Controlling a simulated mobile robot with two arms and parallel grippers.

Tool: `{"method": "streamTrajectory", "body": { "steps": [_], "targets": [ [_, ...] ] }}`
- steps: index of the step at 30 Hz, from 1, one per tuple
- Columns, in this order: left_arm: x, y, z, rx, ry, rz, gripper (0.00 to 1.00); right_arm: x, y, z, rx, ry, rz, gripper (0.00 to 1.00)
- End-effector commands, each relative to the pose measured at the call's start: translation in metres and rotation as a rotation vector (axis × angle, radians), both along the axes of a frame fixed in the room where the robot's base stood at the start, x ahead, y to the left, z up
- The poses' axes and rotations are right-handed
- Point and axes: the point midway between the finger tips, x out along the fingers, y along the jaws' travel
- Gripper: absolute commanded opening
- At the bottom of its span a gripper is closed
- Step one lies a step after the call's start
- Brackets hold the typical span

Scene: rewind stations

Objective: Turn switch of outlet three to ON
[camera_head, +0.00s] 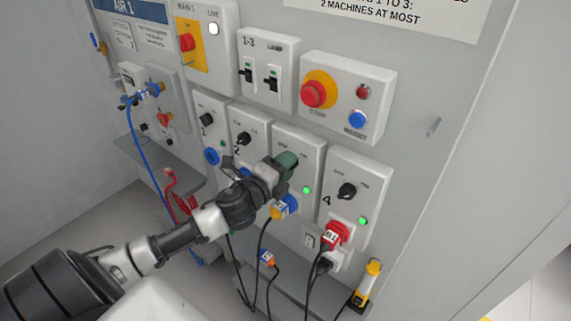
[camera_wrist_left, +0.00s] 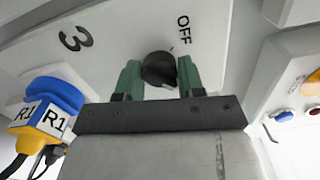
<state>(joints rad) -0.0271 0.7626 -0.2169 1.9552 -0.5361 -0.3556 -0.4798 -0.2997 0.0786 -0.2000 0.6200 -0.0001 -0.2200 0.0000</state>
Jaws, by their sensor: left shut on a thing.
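The outlet three panel (camera_head: 311,152) is the white box between outlets two and four, with a green light (camera_head: 306,190) that looks lit. Its black switch knob (camera_wrist_left: 158,67) shows in the left wrist view, near the printed word OFF (camera_wrist_left: 183,29) and the number 3 (camera_wrist_left: 74,37). My left gripper (camera_head: 287,163) is at this panel and hides the knob in the head view. In the left wrist view its green fingers (camera_wrist_left: 160,80) are on both sides of the knob, shut on it. The ON label is hidden. My right gripper is not in view.
A blue and yellow plug tagged R1 (camera_wrist_left: 45,110) sits in the outlet close to my gripper. Outlet four (camera_head: 350,195) is to the right, with a red plug (camera_head: 334,234) below. A red stop button (camera_head: 313,93) is above. Cables hang below the panels.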

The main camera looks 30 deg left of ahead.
Motion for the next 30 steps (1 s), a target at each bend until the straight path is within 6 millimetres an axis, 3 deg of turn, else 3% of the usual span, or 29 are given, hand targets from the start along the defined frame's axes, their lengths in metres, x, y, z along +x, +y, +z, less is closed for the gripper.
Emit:
{"method": "streamTrajectory", "body": {
  "steps": [21, 22, 24, 27, 30],
  "targets": [
    [-0.0002, -0.0003, -0.0010, 0.079, -0.004, -0.001, 0.15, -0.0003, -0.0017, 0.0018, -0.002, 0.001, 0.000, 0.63],
    [-0.0002, -0.0003, -0.0011, 0.079, -0.004, -0.001, 0.40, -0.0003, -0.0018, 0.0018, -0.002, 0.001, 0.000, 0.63],
    [-0.0002, -0.0002, -0.0011, 0.078, -0.004, -0.001, 0.51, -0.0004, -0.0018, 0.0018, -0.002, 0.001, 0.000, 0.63],
    [-0.0002, -0.0001, -0.0008, 0.077, -0.005, 0.000, 0.63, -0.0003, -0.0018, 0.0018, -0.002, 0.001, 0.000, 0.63],
    [-0.0001, -0.0002, -0.0006, 0.077, -0.005, 0.000, 0.63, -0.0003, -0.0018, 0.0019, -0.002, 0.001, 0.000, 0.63]
  ]
}}
